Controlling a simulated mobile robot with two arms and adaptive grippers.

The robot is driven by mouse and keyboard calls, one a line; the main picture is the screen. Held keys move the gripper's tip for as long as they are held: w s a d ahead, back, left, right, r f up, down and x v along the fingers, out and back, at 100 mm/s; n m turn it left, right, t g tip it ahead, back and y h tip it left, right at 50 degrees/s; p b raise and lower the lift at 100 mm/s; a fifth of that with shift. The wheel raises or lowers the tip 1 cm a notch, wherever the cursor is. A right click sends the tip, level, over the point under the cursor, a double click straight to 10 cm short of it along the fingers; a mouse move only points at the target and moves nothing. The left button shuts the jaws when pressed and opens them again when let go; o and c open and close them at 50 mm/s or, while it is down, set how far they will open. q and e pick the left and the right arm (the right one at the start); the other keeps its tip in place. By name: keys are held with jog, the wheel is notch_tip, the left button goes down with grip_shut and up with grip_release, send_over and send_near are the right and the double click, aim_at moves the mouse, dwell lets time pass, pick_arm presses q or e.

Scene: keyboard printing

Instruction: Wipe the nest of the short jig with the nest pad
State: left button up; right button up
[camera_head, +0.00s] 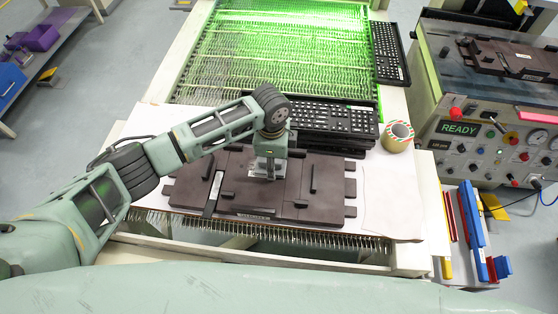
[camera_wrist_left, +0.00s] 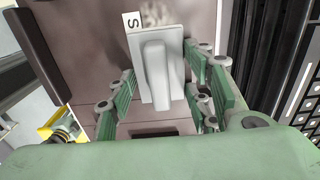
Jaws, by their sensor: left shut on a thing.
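A dark brown jig plate (camera_head: 225,200) with raised bars lies on the white-covered table in the head view. In the left wrist view its brown surface (camera_wrist_left: 85,35) carries a white label with an "S" (camera_wrist_left: 132,21). A pale grey smudge (camera_wrist_left: 156,14) shows beside that label. My left gripper (camera_head: 266,168) points down over the middle of the jig. It is shut on a light grey nest pad with a raised handle (camera_wrist_left: 157,75), low over or on the jig; contact is hard to tell. The pad hides the surface beneath it. My right gripper is not in view.
Black keyboards (camera_head: 330,117) are stacked just behind the jig, with a tape roll (camera_head: 397,136) to their right. A green-lit rack (camera_head: 280,50) stands behind. A machine reading READY (camera_head: 459,128) stands at right, with another brown jig (camera_head: 512,60) on top.

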aim_at(262, 160)
pick_arm(q)
jog(key=shift+a+f+p, duration=0.2)
jog(key=shift+a+p, duration=0.75)
jog(key=shift+a, duration=1.85)
jog(key=shift+w+a+p, duration=0.1)
jog(key=shift+a+p, duration=0.4)
jog(key=shift+a, duration=0.85)
jog(key=shift+d, duration=2.6)
jog(key=shift+d+b, duration=0.3)
jog(key=shift+d, duration=2.7)
jog(key=shift+r, duration=0.1)
